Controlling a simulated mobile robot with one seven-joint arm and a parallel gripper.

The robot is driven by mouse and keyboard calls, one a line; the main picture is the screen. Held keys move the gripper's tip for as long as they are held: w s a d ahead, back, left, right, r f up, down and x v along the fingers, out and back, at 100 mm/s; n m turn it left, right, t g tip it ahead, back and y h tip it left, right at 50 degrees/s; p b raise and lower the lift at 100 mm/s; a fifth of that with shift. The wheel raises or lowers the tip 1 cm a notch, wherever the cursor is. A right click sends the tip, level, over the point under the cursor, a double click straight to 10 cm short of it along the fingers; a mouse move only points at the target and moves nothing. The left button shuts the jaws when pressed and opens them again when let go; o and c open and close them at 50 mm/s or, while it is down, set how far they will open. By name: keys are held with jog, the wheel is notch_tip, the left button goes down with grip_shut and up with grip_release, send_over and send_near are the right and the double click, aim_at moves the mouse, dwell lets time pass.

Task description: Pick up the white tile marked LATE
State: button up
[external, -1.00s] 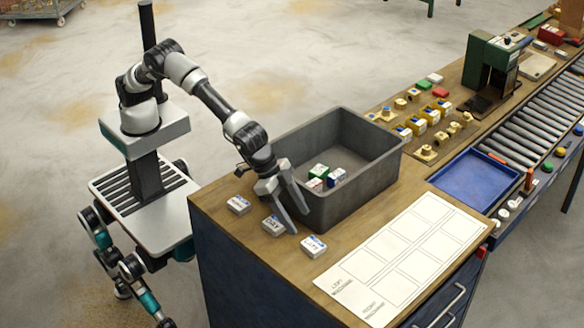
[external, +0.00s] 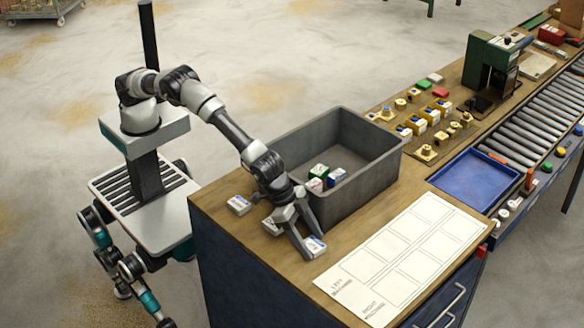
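The white tile marked LATE (external: 316,246) lies at the near edge of the wooden bench top, left of the printed sheet. My gripper (external: 314,246) reaches down over it, with its fingers apart, one on either side of the tile. I cannot tell whether the fingers touch it. Part of the tile and its lettering are hidden by the fingers. A second white tile (external: 269,227), marked DAY in the earlier view, is mostly hidden behind my gripper. A third white tile (external: 238,205) with a blue band lies farther left.
A grey bin (external: 375,165) with several coloured blocks stands close behind my gripper. A white sheet with a printed grid (external: 400,262) lies right of the LATE tile. A blue tray (external: 474,182), brass parts and a roller conveyor (external: 530,112) are farther right.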

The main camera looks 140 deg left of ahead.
jog(key=c, duration=1.1)
